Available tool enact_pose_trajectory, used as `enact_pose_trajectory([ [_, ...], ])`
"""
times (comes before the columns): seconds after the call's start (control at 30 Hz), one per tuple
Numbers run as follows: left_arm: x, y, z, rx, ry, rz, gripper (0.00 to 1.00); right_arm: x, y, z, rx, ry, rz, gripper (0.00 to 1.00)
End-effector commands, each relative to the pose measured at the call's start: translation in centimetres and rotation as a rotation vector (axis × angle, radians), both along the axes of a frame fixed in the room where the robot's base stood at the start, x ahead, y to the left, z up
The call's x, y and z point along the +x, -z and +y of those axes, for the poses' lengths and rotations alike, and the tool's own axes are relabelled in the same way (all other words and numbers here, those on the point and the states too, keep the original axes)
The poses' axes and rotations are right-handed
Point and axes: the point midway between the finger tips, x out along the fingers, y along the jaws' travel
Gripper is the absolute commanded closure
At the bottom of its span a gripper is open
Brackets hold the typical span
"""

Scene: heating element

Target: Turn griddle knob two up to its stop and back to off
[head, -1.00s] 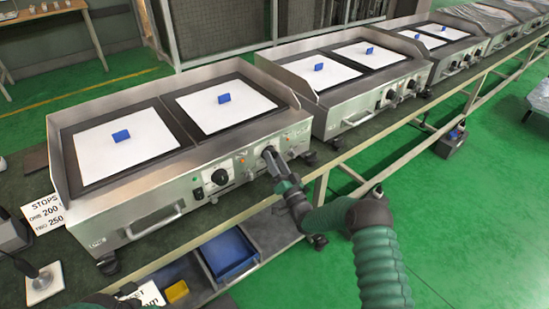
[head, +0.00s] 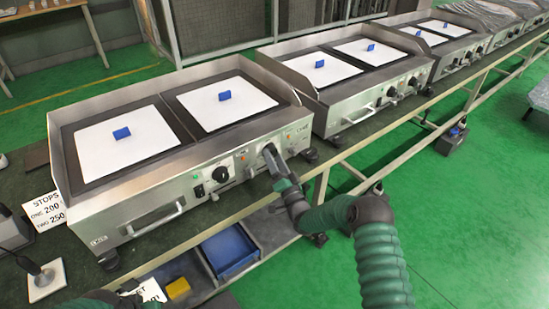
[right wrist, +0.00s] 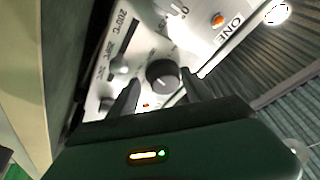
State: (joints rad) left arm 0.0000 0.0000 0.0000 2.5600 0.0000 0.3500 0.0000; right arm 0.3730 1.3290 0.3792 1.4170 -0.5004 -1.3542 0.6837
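The near griddle (head: 150,208) is a steel double unit with two black knobs on its front. The left knob (head: 220,174) is uncovered. My right gripper (head: 270,153) is at the right knob, which it mostly hides in the head view. In the right wrist view a round black knob (right wrist: 162,75) with a pale pointer mark sits between the two fingers of my right gripper (right wrist: 161,84). The fingers are apart, one on each side, with narrow gaps showing. My left gripper is not in view; only a bit of my left arm shows at the bottom left.
More griddles (head: 350,85) stand along the bench to the right. A STOPS card (head: 48,211) lies left of the near griddle. A blue bin (head: 228,252) and a yellow block (head: 178,288) are below the bench edge.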

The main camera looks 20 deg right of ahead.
Motion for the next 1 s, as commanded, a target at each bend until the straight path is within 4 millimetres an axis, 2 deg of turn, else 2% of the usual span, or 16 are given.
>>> enact_pose_trajectory([
  [0.33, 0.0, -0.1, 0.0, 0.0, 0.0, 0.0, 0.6, -0.1, -0.5, -0.1, 0.0, 0.003, -0.009, 0.36],
  [0.47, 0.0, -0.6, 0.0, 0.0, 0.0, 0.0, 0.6, -1.4, -0.1, -0.4, 0.001, 0.003, -0.006, 0.36],
  [0.57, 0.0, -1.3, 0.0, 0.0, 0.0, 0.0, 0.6, -3.7, 0.6, -0.7, 0.001, 0.003, -0.004, 0.36],
  [0.8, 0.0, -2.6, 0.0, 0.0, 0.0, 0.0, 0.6, -10.4, 2.9, -1.6, 0.003, 0.003, -0.003, 0.36],
  [1.0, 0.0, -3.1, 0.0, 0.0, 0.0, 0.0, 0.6, -14.6, 4.5, -2.2, 0.001, 0.002, -0.005, 0.36],
])
